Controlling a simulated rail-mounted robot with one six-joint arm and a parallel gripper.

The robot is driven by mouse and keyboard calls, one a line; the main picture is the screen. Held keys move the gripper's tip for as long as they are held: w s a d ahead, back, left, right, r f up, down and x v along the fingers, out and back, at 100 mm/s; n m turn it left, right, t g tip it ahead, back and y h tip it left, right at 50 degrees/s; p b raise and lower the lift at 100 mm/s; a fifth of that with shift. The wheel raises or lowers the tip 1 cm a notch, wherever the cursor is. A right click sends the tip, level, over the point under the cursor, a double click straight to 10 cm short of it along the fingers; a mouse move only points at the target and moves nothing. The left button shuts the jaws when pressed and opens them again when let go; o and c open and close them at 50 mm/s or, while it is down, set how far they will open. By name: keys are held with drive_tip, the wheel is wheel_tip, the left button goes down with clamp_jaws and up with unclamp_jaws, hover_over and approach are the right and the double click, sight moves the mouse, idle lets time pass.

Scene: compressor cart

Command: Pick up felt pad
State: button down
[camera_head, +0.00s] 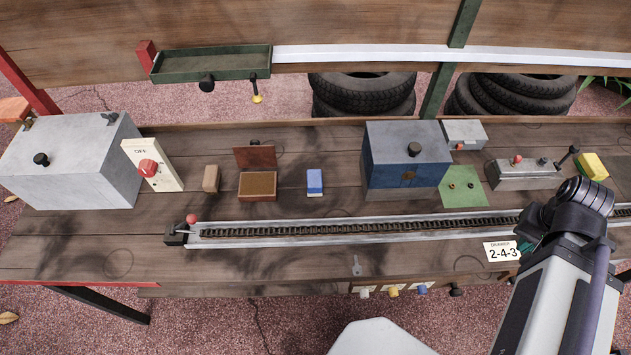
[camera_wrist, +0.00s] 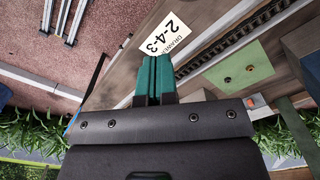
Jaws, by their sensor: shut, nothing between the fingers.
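No thing in view is clearly the felt pad. A flat green square (camera_head: 463,198) with two small dark spots lies right of the blue box; it also shows in the wrist view (camera_wrist: 246,70). A small open brown box (camera_head: 258,196) holds a flat brown textured surface. Small blocks also lie on the bench: a tan one (camera_head: 211,179), a blue one (camera_head: 314,182) and a yellow one (camera_head: 592,166). My gripper (camera_wrist: 153,60) has its teal fingers shut together and empty, beside the label card (camera_wrist: 170,40). In the head view my arm mostly hides it at the bench's front right.
A chain rail (camera_head: 350,231) runs along the bench front. A grey metal box (camera_head: 70,160), an off-switch panel (camera_head: 152,165), a blue box (camera_head: 405,158) and a grey lever unit (camera_head: 525,175) stand behind it. A green tray (camera_head: 212,63) hangs above. Bare wood lies left of the blue box.

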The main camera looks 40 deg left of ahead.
idle(0.3)
drive_tip(key=c, duration=0.5)
unclamp_jaws()
